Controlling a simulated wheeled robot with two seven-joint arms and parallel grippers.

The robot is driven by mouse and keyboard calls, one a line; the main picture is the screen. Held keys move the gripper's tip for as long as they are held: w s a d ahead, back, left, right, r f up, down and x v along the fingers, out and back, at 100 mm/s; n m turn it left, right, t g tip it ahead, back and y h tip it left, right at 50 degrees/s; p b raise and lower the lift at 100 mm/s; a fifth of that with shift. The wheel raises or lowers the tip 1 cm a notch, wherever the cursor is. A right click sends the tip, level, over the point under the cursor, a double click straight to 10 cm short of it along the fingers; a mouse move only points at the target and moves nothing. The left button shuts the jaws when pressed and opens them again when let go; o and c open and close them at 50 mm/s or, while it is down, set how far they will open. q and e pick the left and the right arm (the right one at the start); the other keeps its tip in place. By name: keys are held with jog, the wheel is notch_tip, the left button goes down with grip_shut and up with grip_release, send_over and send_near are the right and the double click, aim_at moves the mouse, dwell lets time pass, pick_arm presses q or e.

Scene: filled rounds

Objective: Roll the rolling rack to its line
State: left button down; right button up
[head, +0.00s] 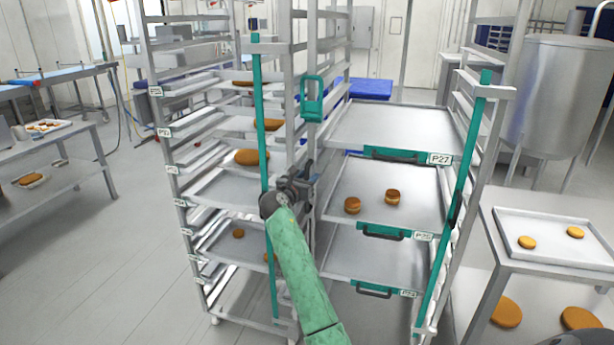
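Two tall metal racks stand side by side in front of me. The right rack (474,140) has teal upright bars and wide trays with dark-handled teal fronts, labelled P27 and similar. The left rack (155,100) has several shelves with labels on its left side. I cannot tell which one is the rolling rack of the task. My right gripper (302,186) is at the uprights between the two racks, below a teal handle (312,98). Its fingers are small and dark there, and I cannot tell whether they grip an upright. My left gripper is not in view. No floor line is visible.
A steel table with a tray (555,235) of buns stands close at the right. A steel vat (555,95) is behind it. A bench (60,185) stands at the left. Pale floor (90,270) is open at the lower left.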

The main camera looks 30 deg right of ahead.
jog(key=shift+d, duration=0.1)
grip_shut()
dwell(1.4)
